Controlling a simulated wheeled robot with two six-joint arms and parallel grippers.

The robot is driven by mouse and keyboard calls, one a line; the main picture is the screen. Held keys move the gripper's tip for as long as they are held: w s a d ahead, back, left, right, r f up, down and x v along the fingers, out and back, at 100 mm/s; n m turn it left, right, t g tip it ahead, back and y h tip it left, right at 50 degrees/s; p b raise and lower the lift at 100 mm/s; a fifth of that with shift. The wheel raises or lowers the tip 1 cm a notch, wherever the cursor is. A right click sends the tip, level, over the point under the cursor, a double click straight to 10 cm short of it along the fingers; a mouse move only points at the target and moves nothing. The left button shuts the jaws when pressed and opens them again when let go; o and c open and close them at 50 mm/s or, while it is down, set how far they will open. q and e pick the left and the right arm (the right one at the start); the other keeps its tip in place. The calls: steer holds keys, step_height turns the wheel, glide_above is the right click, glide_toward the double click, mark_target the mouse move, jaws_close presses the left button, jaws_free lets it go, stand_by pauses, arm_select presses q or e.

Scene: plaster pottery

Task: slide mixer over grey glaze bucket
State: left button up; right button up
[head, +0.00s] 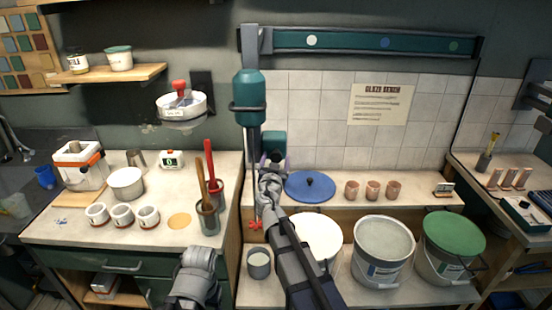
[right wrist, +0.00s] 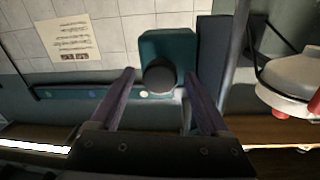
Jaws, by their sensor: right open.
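The mixer (head: 249,98) is a teal motor body hanging from the wall rail (head: 375,43), with a shaft running down to a red paddle (head: 256,225) at left of the buckets. A teal box with a dark round knob (right wrist: 160,76) is beside the mixer. My right gripper (head: 271,162) is at this knob; in the right wrist view its open fingers (right wrist: 160,88) stand on either side of it. Contact cannot be told. The bucket with grey contents (head: 384,240) stands right of a white-filled bucket (head: 320,236).
A bucket with green contents or lid (head: 455,235) stands at right. A blue lid (head: 310,186) and several clay cups (head: 372,190) are on the shelf behind. A small grey pot (head: 259,263) stands below the paddle. A white-topped wall device (right wrist: 290,80) shows in the right wrist view.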

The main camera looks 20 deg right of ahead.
steer(key=shift+w+d, duration=0.25)
steer(key=shift+w, duration=0.45)
steer(key=shift+c, duration=0.4)
jaws_close()
